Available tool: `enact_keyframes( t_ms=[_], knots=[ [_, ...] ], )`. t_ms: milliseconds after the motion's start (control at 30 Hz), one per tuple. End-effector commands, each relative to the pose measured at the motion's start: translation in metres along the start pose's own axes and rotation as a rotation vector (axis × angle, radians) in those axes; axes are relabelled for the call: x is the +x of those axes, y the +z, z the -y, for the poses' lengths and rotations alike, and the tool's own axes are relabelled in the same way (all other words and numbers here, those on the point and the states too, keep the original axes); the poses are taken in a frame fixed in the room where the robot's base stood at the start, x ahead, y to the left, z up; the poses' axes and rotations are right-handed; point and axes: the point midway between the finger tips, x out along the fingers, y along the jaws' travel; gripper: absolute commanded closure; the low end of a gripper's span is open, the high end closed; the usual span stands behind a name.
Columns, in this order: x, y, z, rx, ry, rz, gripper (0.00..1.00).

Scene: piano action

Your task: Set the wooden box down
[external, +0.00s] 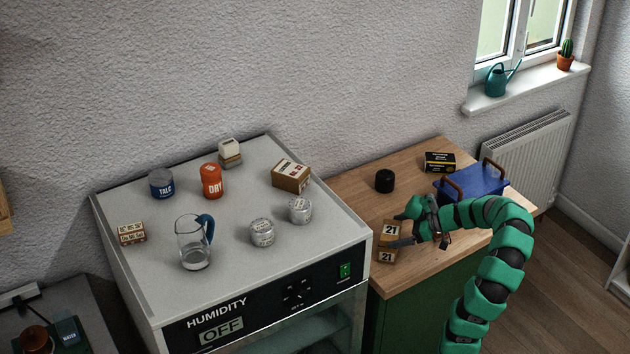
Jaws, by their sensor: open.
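My gripper (399,230) comes from the right and is open at the box. One finger is near the box's upper end and the other crosses in front of its right side. Part of the box is hidden by the fingers. I cannot tell whether the fingers touch it.
On the counter (355,187) stand a black cylinder (384,181), a black and yellow box (440,162) and a blue toolbox (470,184) behind my arm. The grey cabinet top (240,295) holds a glass jug (193,245), jars, tins and a brown box (290,176).

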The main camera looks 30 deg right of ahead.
Motion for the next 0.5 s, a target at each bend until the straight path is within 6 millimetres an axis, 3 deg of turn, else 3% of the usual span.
enact_keyframes(
  t_ms=[200,500],
  knots=[
    [-0.047,-0.002,-0.002,-0.001,0.005,-0.003,0.00],
    [-0.084,-0.001,-0.001,0.001,0.001,-0.002,0.00]
  ],
)
